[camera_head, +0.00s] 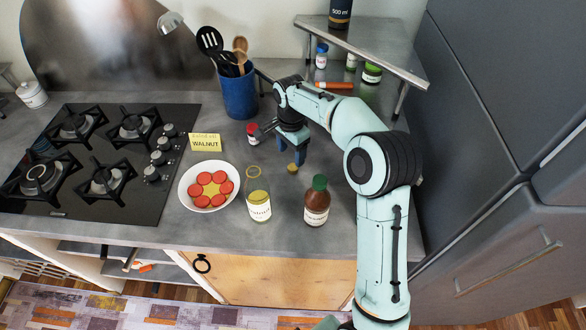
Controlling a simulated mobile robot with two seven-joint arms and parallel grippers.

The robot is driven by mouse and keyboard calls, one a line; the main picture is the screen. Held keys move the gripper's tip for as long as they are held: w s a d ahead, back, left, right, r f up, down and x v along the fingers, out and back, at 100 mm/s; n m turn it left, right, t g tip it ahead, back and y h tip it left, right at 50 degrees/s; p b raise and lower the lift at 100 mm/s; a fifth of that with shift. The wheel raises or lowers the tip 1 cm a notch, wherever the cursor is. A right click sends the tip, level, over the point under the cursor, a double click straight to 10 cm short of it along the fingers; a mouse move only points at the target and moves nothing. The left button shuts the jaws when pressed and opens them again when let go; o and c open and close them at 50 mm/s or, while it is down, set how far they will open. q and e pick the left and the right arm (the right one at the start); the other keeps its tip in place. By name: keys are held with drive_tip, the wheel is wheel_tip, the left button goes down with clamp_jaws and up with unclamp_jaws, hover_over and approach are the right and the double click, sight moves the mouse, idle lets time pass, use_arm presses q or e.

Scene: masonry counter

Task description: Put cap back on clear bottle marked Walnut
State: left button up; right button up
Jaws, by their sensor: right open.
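The clear bottle (259,208) stands upright and uncapped on the counter, with yellowish contents and a white label whose text is too small to read. Its open rim shows as a yellow ring above it. A small yellowish-brown cap (292,168) sits on the counter to the right of the bottle's mouth. My right gripper (292,157) is open, pointing down, with its blue fingers at the cap; I cannot tell whether they touch it. A yellow card reading WALNUT (205,142) stands behind the plate. My left gripper is not in view.
A brown bottle with a green cap (317,200) stands right of the clear bottle. A white plate with red and yellow pieces (187,190) is to the left, beside the gas hob (60,195). A red-capped jar (252,132) and a blue utensil pot (238,95) stand behind.

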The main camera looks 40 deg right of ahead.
sight(292, 167)
drive_tip(key=shift+f, duration=0.1)
drive_tip(key=f, duration=0.2)
drive_tip(key=s+f, duration=0.1)
drive_tip(key=f, duration=0.1)
drive_tip(key=shift+a+f, duration=0.15)
drive_tip(key=shift+w+f, duration=0.1)
drive_tip(key=shift+f, duration=0.35)
drive_tip(key=c, duration=1.1)
